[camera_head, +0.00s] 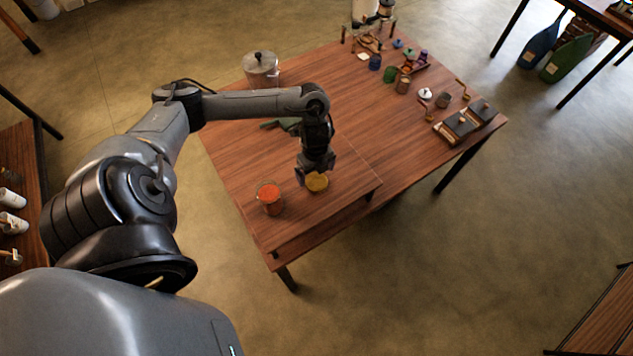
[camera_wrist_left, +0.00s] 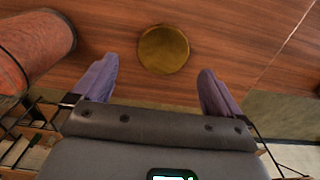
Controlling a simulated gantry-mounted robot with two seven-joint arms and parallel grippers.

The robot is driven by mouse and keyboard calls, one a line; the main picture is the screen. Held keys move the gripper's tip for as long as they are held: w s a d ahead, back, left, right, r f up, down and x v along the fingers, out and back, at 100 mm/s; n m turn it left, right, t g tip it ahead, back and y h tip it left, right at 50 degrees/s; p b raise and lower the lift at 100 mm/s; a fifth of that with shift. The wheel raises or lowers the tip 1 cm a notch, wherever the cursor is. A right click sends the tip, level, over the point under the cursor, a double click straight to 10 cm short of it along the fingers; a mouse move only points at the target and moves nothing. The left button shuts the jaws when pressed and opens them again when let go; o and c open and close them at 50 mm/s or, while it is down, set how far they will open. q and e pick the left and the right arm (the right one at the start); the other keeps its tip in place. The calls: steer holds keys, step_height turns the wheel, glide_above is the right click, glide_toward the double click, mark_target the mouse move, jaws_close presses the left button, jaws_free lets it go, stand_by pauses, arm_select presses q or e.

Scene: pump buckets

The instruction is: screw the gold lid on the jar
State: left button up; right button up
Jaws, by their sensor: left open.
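The gold lid (camera_head: 317,183) lies on the wooden table near its front edge. It shows as a round gold disc in the left wrist view (camera_wrist_left: 163,49). The jar (camera_head: 269,198) stands to the left of the lid and has orange-red contents at its top. Part of an orange-red cylinder, which looks like the jar (camera_wrist_left: 32,48), shows at the left of the wrist view. My left gripper (camera_head: 308,176) is just above and beside the lid. In the wrist view its two fingers (camera_wrist_left: 157,86) are spread wide with nothing between them. My right gripper is not in view.
A metal pot (camera_head: 260,66) stands at the table's far left edge. Several small jars, pots and a dark double-lidded box (camera_head: 463,124) stand on the right part of the wooden table (camera_head: 240,165). The table's front edge is close to the lid.

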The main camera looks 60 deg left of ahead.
mark_target(316, 180)
arm_select(q)
steer(key=shift+f, duration=0.2)
steer(key=shift+a+f, duration=0.1)
steer(key=shift+f, duration=0.25)
steer(key=shift+w+a+f+p, duration=0.1)
steer(key=shift+f+p, duration=0.15)
steer(key=shift+f, duration=0.85)
steer(key=shift+w+a+f+p, duration=0.1)
steer(key=shift+f+p, duration=0.15)
steer(key=shift+f, duration=0.8)
steer(key=c, duration=1)
steer(key=shift+r, duration=0.15)
